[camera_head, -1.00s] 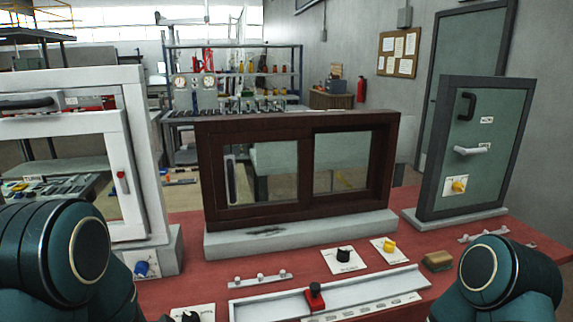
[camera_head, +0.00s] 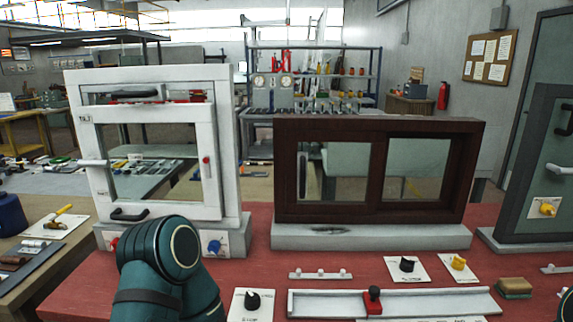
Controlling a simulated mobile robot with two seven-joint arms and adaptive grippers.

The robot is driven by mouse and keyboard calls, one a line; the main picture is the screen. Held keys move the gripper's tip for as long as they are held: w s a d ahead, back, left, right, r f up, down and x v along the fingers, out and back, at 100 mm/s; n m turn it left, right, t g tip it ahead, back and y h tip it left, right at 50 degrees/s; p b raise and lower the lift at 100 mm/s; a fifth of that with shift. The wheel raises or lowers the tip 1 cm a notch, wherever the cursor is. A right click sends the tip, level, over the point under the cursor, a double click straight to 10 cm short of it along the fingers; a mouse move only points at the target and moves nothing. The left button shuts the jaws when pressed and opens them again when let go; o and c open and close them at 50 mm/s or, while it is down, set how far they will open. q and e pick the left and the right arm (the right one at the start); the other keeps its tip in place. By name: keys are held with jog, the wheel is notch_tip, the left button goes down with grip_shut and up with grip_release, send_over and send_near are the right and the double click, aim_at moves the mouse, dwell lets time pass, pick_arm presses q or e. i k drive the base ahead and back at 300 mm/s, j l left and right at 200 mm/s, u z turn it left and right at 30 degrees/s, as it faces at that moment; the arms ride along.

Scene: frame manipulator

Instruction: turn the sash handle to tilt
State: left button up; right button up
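The white window frame (camera_head: 228,140) stands at the left on the red bench, with a white sash (camera_head: 150,113) in its lower part. A white lever handle (camera_head: 92,162) lies about level at the sash's left edge. A small label (camera_head: 83,119) is above it on the frame's left side. A black handle (camera_head: 130,214) is on the bottom rail, and another dark handle (camera_head: 135,95) is at the top. My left arm's teal link stands in front of the window's lower middle. Neither gripper is in view.
A brown sliding window (camera_head: 376,165) stands in the middle and a grey door panel (camera_head: 548,150) at the right. A blue knob (camera_head: 214,246), a red knob (camera_head: 113,245) and a rail with a red slider (camera_head: 373,300) are low in front. A side table with tools is at the left.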

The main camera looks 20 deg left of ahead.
aim_at(92, 161)
jog(key=u, duration=1.7)
